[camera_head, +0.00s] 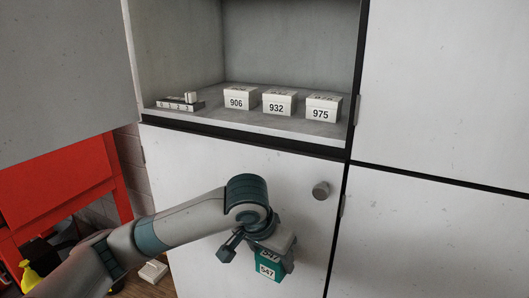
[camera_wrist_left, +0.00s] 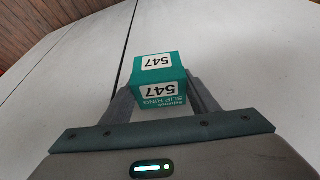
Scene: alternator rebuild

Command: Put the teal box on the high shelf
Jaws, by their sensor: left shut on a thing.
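The teal box (camera_head: 269,266), labelled 547, is held by my left gripper (camera_head: 273,252) in front of the closed lower cabinet door, below the open compartment. In the left wrist view the teal box (camera_wrist_left: 163,82) sits between the two fingers of my left gripper (camera_wrist_left: 163,92), which are shut on its sides. The high shelf (camera_head: 225,119) is the floor of the open cabinet compartment, above and behind the gripper. White boxes labelled 906 (camera_head: 239,99), 932 (camera_head: 279,103) and 975 (camera_head: 322,108) stand on it in a row. My right gripper is not seen.
A small grey stepped holder (camera_head: 180,104) with a white piece on it stands at the shelf's left. Free shelf shows between it and box 906. An open door panel (camera_head: 65,80) is at upper left, red furniture (camera_head: 65,190) below.

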